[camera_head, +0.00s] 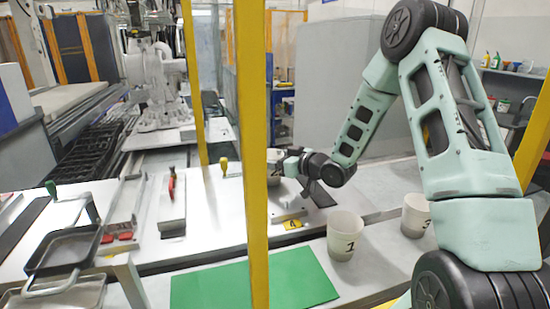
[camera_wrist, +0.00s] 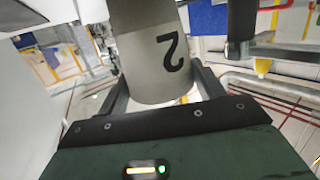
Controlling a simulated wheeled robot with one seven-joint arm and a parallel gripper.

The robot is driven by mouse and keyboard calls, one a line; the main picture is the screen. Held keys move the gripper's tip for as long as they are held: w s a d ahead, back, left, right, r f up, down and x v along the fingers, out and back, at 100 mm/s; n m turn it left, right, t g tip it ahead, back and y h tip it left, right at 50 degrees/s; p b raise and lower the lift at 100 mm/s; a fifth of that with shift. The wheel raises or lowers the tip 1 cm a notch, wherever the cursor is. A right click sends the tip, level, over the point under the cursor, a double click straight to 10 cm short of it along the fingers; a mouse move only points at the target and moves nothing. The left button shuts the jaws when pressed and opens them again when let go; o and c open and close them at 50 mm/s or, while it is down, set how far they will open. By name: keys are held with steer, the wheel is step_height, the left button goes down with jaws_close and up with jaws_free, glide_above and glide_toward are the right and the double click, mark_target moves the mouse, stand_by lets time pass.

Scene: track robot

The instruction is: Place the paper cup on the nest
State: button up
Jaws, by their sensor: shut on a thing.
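In the head view my gripper (camera_head: 287,163) is above the grey-white bench, close behind the yellow post, and the held cup is mostly hidden there. A cup marked "1" (camera_head: 345,237) stands upright on the front ledge. Another cup (camera_head: 414,217) stands to its right, partly behind my arm, its mark unclear. I cannot tell which thing is the nest.
A yellow post (camera_head: 254,150) stands upright in front of the bench. A green mat (camera_head: 290,284) lies at the front. A red-handled tool (camera_head: 172,190), metal fixtures and dark trays (camera_head: 65,250) occupy the left. A yellow tag (camera_head: 292,224) lies below my gripper.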

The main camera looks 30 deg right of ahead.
steer(key=shift+f, duration=0.2)
steer(key=o, duration=1)
steer(key=shift+r, duration=0.15)
steer(key=shift+r, duration=0.2)
steer(key=b+v, duration=0.3)
steer(key=v, duration=0.9)
steer(key=shift+f+b, duration=0.15)
steer(key=shift+b, duration=0.2)
